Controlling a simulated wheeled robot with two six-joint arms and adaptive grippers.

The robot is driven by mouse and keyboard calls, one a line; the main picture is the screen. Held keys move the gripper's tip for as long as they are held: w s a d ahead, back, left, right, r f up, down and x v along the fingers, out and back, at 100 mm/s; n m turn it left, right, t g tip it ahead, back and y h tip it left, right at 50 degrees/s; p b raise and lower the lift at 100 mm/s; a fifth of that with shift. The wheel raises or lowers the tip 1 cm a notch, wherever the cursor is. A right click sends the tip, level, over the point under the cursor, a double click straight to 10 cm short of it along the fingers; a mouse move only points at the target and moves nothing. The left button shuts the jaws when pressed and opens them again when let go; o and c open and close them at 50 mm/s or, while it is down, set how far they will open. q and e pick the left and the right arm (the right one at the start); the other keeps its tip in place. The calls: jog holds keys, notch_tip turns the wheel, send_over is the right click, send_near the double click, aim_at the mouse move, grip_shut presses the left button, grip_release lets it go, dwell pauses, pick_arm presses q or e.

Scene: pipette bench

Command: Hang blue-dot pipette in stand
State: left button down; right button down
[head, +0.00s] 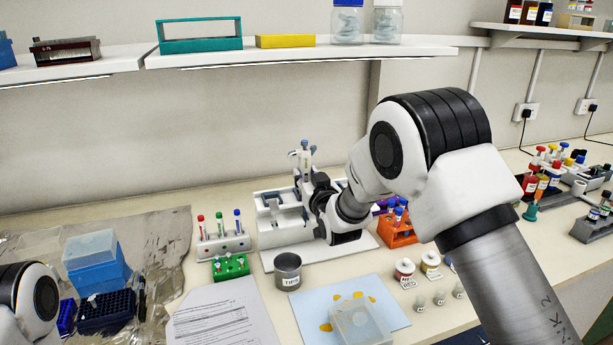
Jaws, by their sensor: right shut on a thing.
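The pipette stand (270,236) is a white-grey rack in the middle of the bench. A pipette (305,160) with a white body and blue-grey top stands about upright at the stand's right side. My right gripper (308,192) is shut on the pipette, right at the stand. The pipette's lower part is hidden by the gripper and stand, so I cannot tell whether it touches a hanger. Its blue dot is too small to make out. Of my left arm only a link shows at the lower left; its gripper is out of view.
A white tube rack (224,245) and green rack (231,267) stand left of the stand. A metal cup (287,272) stands in front, near a blue mat (392,315). An orange rack (398,236) is on the right. A shelf (300,55) runs above.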

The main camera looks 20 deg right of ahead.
jog(key=shift+f+b, duration=0.45)
jog(key=shift+f, duration=0.1)
jog(key=c, duration=0.8)
grip_release()
jog(key=shift+o, duration=0.2)
jog(key=s, duration=1.2)
jog(key=shift+d, duration=0.2)
jog(key=shift+r, duration=0.15)
